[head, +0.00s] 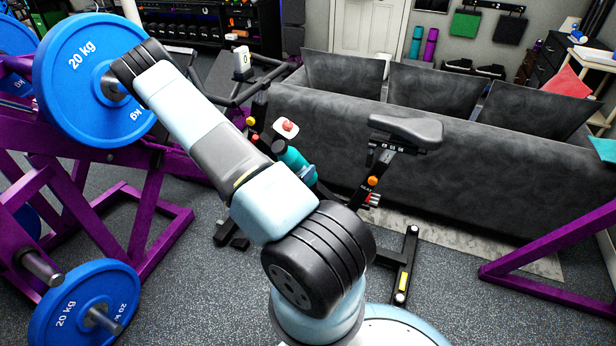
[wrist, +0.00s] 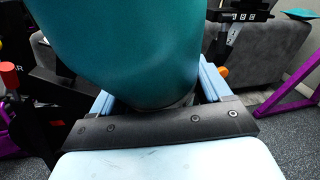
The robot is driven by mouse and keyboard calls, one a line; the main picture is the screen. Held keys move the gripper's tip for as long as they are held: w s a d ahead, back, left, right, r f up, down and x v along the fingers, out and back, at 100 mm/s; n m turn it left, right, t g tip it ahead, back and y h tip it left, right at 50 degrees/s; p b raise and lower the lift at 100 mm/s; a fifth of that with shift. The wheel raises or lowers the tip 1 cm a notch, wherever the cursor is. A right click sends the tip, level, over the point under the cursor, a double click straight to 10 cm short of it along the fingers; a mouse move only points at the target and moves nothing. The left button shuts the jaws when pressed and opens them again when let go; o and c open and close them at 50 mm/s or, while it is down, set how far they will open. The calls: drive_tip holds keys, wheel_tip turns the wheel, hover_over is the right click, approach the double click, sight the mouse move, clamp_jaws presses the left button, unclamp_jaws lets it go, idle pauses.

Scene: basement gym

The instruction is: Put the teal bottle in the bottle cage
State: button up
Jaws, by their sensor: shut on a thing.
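The teal bottle (head: 294,160) shows beyond my arm in the head view, tilted beside the exercise bike's frame. My gripper (head: 306,172) is shut on it, mostly hidden behind my own arm. In the wrist view the teal bottle (wrist: 125,45) fills the upper middle, large and close. The light blue fingers of my gripper (wrist: 158,92) lie on either side of its dark lower end. I cannot make out the bottle cage in either view; my arm and the bottle cover part of the bike.
The exercise bike has a black saddle (head: 406,131) and a white console (head: 242,62). A grey sofa (head: 450,145) stands close behind it. A purple weight rack with blue plates (head: 88,80) is at left. A purple frame (head: 550,243) is at right. Floor at front right is clear.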

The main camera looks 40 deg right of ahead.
drive_tip(key=shift+w, duration=0.1)
drive_tip(key=w+d+f, duration=0.9)
drive_tip(key=w+f, duration=0.1)
drive_tip(key=f, duration=0.2)
drive_tip(key=shift+d+f, duration=0.25)
drive_tip(key=shift+f, duration=0.1)
drive_tip(key=o, duration=1.1)
drive_tip(key=shift+w, duration=0.1)
drive_tip(key=shift+o, duration=0.2)
drive_tip(key=shift+f, duration=0.1)
